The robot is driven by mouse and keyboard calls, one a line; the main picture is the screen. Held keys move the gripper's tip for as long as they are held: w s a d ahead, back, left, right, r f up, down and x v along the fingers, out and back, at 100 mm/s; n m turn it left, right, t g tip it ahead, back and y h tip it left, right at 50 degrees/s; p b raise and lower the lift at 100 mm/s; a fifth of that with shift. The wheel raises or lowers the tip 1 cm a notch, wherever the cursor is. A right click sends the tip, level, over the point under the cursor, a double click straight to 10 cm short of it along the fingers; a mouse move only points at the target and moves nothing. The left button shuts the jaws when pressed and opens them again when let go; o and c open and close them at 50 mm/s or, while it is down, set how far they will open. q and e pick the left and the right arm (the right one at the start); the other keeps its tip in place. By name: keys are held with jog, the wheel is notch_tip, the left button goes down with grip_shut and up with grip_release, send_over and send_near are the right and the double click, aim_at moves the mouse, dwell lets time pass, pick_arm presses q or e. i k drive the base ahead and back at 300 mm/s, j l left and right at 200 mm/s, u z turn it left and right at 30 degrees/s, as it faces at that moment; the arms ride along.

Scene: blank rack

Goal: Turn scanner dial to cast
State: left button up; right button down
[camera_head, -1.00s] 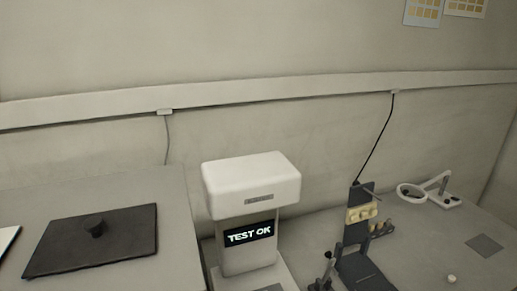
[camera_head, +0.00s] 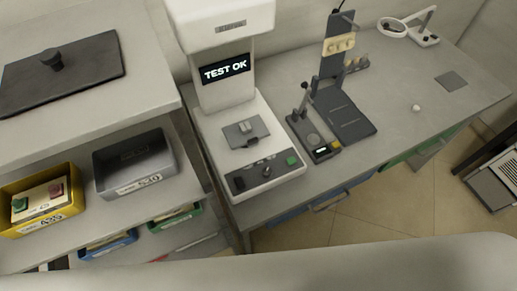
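The white scanner (camera_head: 226,82) stands on the table in the middle of the head view. Its screen (camera_head: 225,71) reads "TEST OK". A small grey part (camera_head: 246,131) sits on the scanner's plate. Neither of my grippers is in view.
Left of the scanner, a rack holds a dark plate (camera_head: 92,76), a grey bin (camera_head: 135,165) and a yellow bin (camera_head: 43,199). To the right stand a dark fixture (camera_head: 340,112) and a ring magnifier (camera_head: 392,27). The right tabletop is mostly clear.

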aim_at(267, 172)
jog(key=k+l, duration=0.2)
jog(key=k, duration=0.25)
jog(key=k+l, duration=0.2)
jog(key=k, duration=0.25)
jog(key=l+u, duration=0.05)
